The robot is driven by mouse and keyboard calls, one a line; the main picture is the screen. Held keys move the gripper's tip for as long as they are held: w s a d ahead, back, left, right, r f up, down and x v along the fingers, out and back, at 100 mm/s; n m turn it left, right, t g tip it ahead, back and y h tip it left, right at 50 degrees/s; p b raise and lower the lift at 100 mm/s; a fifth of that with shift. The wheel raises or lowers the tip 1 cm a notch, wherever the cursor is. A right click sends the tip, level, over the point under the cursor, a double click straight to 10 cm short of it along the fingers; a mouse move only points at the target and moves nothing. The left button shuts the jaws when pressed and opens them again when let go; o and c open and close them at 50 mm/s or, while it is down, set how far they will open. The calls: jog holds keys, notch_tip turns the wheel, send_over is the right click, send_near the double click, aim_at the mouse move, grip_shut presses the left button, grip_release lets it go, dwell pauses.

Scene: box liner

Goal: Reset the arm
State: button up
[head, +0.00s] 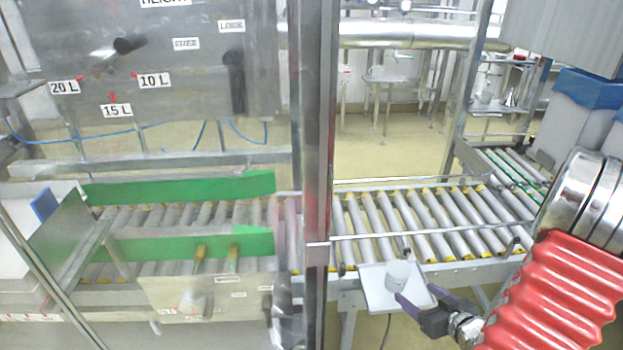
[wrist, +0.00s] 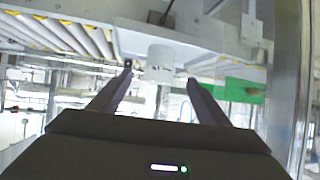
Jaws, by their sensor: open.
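My gripper (head: 416,307) is at the lower right of the head view, at the end of my red-sleeved arm. In the wrist view my gripper (wrist: 158,78) has its two fingers spread apart with nothing between them. A small white cup (head: 397,274) stands on a white tray (head: 378,293) beside the roller conveyor, just beyond my fingertips. The cup (wrist: 161,57) also shows in the wrist view, past the fingertips and roughly between them. The wrist picture appears upside down. I cannot tell whether a finger touches the cup.
The roller conveyor (head: 430,222) runs behind the tray. A metal post (head: 318,150) stands left of the tray. Green guides (head: 180,187) and a metal panel with labels (head: 150,60) are at the left. Blue-lined boxes (head: 580,110) stand at the right, close to my arm.

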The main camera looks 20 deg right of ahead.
jog(key=s+d+f+m+g+h, duration=0.1)
jog(key=s+d+f+m+g, duration=0.1)
jog(key=s+d+f+g, duration=0.3)
jog(key=s+m+g+h, duration=0.1)
jog(key=s+g+h, duration=0.1)
jog(key=s+g, duration=0.35)
jog(key=w+a+r+n+t+y, duration=0.2)
jog(key=a+r, duration=1.3)
jog(key=a, duration=0.3)
jog(key=w+a+r+n+t+y, duration=0.2)
jog(key=a+r, duration=1.3)
jog(key=a, duration=0.3)
jog(key=shift+w+a, duration=0.15)
jog(key=shift+c, duration=0.4)
